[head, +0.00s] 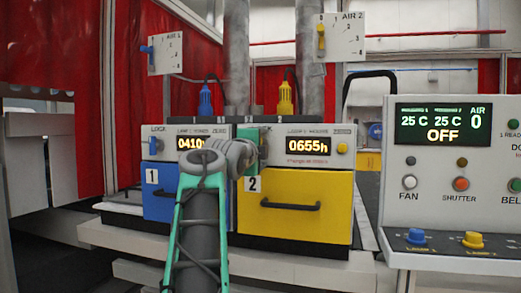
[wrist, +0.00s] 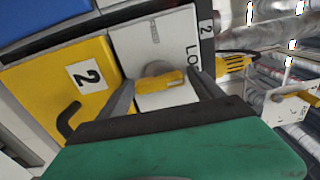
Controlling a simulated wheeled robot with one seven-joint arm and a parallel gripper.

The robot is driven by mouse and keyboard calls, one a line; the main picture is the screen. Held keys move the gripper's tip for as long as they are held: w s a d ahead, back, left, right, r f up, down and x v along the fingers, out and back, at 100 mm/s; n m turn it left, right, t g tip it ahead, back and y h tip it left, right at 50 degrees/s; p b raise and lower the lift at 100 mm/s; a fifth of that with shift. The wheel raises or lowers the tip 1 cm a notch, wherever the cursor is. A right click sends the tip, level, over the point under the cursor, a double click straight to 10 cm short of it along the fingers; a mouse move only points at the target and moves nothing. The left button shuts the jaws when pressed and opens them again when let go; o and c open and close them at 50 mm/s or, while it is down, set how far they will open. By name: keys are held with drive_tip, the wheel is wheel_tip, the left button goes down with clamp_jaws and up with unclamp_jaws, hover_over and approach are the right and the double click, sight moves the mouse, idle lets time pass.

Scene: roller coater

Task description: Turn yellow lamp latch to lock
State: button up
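The yellow lamp latch (wrist: 160,82) is a yellow handle on a round grey base, on a white panel marked with letters starting "LO". In the wrist view it lies crosswise between the two fingers of my gripper (wrist: 163,84). The fingers are apart, one beside each end of the handle, and no firm grip shows. In the head view my gripper (head: 262,143) is at the left of the yellow unit's white panel and hides the latch. The yellow lamp drawer (head: 300,222), marked 2, is below it and looks shut.
The blue lamp drawer (head: 158,207) is at left, partly behind my arm. A control panel (head: 450,180) reading OFF stands at right. A yellow plug (head: 285,98) with a cable and grey ducts (head: 237,60) rise behind the units. The black drawer handle (head: 290,206) sticks out.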

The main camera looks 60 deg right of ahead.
drive_tip(key=a, duration=0.5)
drive_tip(key=s+a+b, duration=0.1)
drive_tip(key=a, duration=0.1)
drive_tip(key=shift+s+a, duration=0.1)
drive_tip(key=shift+a, duration=0.25)
